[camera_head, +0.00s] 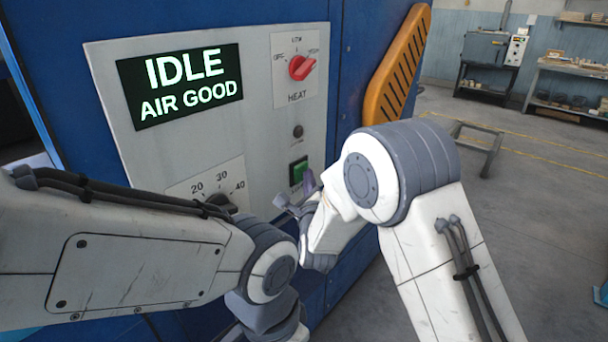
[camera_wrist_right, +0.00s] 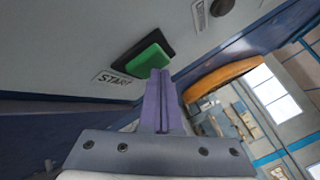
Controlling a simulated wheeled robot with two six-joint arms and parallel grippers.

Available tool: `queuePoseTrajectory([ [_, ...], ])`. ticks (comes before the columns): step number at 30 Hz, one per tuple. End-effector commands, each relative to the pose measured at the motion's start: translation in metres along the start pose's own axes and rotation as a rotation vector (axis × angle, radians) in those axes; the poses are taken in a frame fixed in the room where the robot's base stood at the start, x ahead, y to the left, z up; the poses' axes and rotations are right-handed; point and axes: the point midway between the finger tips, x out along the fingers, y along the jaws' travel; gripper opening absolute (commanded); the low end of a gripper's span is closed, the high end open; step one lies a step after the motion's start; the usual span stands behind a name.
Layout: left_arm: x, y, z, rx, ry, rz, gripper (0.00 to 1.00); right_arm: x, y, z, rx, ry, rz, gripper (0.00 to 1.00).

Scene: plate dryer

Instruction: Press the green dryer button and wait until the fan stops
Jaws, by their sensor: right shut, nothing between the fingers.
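The green button (camera_head: 299,172) sits in a dark square frame low on the right of the grey control panel. In the right wrist view the green button (camera_wrist_right: 149,60) is beside a START label (camera_wrist_right: 115,79). My right gripper (camera_head: 309,181) is shut and empty, its purple fingers at the button's lower right. In the wrist view its fingertips (camera_wrist_right: 160,73) overlap the button's edge; I cannot tell whether they touch it. The display (camera_head: 181,86) reads IDLE, AIR GOOD. My left arm crosses the lower left; its gripper is out of view. No fan shows.
A red heat knob (camera_head: 301,67) and a small dark round fitting (camera_head: 298,131) are above the button. A dial (camera_head: 222,201) is partly hidden by my left arm. An orange slotted guard (camera_head: 398,70) juts out right of the panel.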

Motion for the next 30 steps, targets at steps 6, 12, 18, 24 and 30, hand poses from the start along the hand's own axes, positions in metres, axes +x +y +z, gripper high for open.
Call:
queuePoseTrajectory([
  [6,0.002,0.000,0.000,0.000,0.000,0.000,0.50,0.002,0.001,0.002,0.001,-0.001,0.000,0.00],
  [12,0.001,0.000,0.000,0.000,0.000,0.000,0.50,0.002,0.001,0.002,0.001,-0.002,0.000,0.00],
  [18,0.005,0.000,0.000,0.000,0.000,0.000,0.50,-0.001,0.000,-0.001,0.001,-0.002,-0.001,0.00],
  [24,0.012,-0.001,0.001,0.000,0.000,0.000,0.50,-0.009,-0.006,-0.007,0.001,-0.001,-0.001,0.00],
  [30,0.013,-0.001,0.001,0.000,0.000,0.000,0.50,-0.011,-0.009,-0.007,0.001,-0.001,0.000,0.00],
])
